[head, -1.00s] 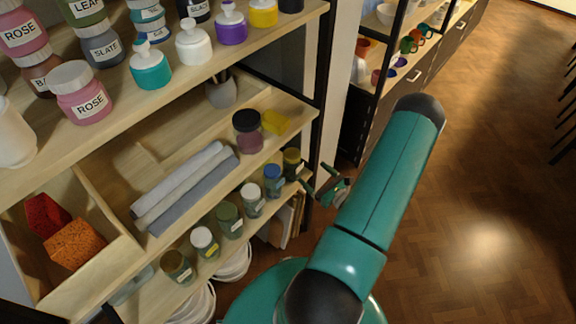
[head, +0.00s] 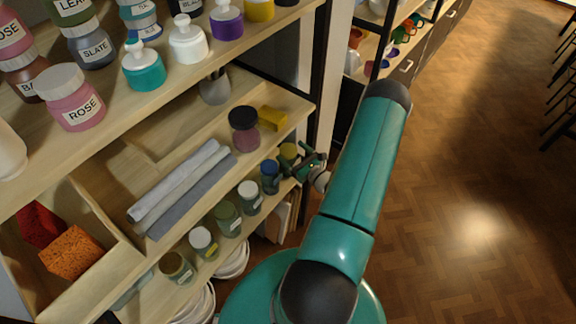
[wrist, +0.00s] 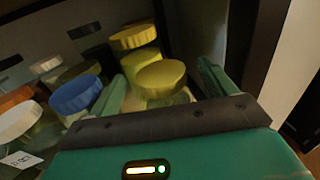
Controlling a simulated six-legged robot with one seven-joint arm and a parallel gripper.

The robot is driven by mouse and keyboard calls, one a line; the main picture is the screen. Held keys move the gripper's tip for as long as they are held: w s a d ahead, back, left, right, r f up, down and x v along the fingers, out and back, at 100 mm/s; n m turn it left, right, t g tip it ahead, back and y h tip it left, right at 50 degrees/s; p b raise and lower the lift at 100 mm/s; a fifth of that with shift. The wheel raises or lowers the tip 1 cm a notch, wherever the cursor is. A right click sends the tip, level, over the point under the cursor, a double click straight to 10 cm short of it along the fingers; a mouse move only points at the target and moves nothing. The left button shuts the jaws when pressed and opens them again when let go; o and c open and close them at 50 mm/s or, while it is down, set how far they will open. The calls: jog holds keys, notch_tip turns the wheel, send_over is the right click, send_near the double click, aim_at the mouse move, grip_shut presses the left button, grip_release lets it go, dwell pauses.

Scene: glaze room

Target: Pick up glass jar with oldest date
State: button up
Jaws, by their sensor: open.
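Several small glass jars with coloured lids stand in a row on the lower shelf. In the head view they include an olive-lidded jar (head: 178,267), a white-lidded jar (head: 250,197), a blue-lidded jar (head: 270,177) and, at the far right end, a yellow-lidded jar (head: 288,153). My gripper (head: 309,163) is open beside that end jar. In the wrist view the yellow-lidded jar (wrist: 161,80) shows between the open fingers of my gripper (wrist: 160,72), with more yellow lids (wrist: 134,38) behind it. The blue-lidded jar (wrist: 76,95) is just left of the left finger. No dates are readable.
The shelf above holds grey rolls (head: 185,185), a dark-lidded jar (head: 244,128), a yellow block (head: 271,118) and a bin with an orange block (head: 70,252).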

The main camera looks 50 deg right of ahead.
aim_at(284, 146)
jog(key=w, duration=0.4)
jog(key=shift+w+d+f, duration=0.2)
grip_shut()
